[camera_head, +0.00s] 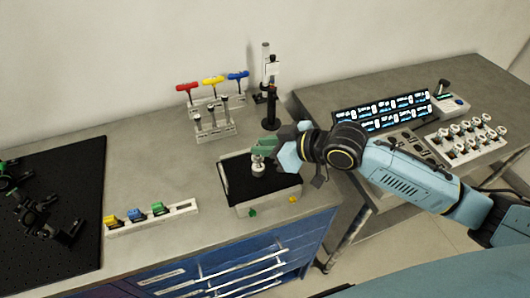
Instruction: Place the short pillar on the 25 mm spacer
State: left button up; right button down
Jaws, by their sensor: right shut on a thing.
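My right gripper (264,149) reaches in from the right over the small black-topped tray (232,181). It is shut on a small silvery piece (258,161), which looks like the short pillar. The piece is upright at the fingertips, just above the tray's middle. A small pale round part (258,171) shows directly below it and may be the 25 mm spacer. I cannot tell whether the two touch or where one ends. The fingers hide the top of the held piece. My left gripper is not in view.
Behind the tray stand a rack with red, yellow and blue T-handled tools (213,82) and a dark upright post (271,105). A white strip with coloured blocks (152,218) lies to the left. A black perforated board (80,180) is farther left. A second bench holds displays (381,111).

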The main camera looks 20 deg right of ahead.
jog(key=shift+f, duration=1.4)
jog(key=shift+f, duration=0.1)
jog(key=c, duration=1.3)
grip_release()
jog(key=v, duration=1.2)
